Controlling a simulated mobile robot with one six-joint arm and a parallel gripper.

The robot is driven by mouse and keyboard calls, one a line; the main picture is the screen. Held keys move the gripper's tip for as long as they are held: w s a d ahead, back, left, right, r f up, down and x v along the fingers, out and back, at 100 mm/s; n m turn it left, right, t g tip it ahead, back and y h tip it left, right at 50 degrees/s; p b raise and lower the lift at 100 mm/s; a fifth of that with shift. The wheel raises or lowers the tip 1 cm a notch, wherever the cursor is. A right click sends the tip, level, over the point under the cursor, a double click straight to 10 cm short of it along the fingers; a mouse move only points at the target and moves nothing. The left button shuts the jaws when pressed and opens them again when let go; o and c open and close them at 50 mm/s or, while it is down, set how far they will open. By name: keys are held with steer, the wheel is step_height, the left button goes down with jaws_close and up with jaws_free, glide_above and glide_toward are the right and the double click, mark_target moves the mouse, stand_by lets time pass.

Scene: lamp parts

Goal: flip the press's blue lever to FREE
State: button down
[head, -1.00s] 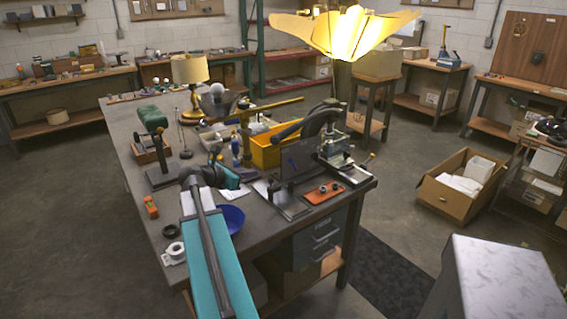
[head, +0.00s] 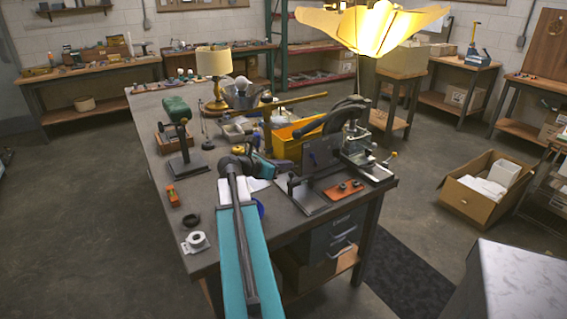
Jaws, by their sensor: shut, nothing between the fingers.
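A press-like machine (head: 356,142) with a curved black handle stands at the right end of the workbench. A dark upright plate (head: 323,153) stands in front of it, with a small dark blue mark (head: 311,158) on its face. I cannot tell whether that mark is the lever, nor read any FREE label. My teal arm reaches in from the bottom. My gripper (head: 268,169) is beyond its dark wrist, over the middle of the bench, left of the plate and apart from it. It is shut and empty; its fingertips are small and partly hidden.
A yellow bin (head: 288,146) and a brass-coloured bar (head: 300,100) lie behind my gripper. An orange tray (head: 344,189) lies at the bench's front right. A blue bowl (head: 260,208) is mostly hidden by my arm.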

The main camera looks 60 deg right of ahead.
steer(key=p, duration=0.2)
glide_toward(304, 158)
steer(key=s+d+f, duration=0.2)
steer(key=s+d, duration=0.2)
steer(key=shift+s+d, duration=0.35)
steer(key=shift+d, duration=0.55)
steer(key=shift+w+r+p, duration=0.1)
steer(key=shift+r+p, duration=0.1)
steer(key=shift+p, duration=0.15)
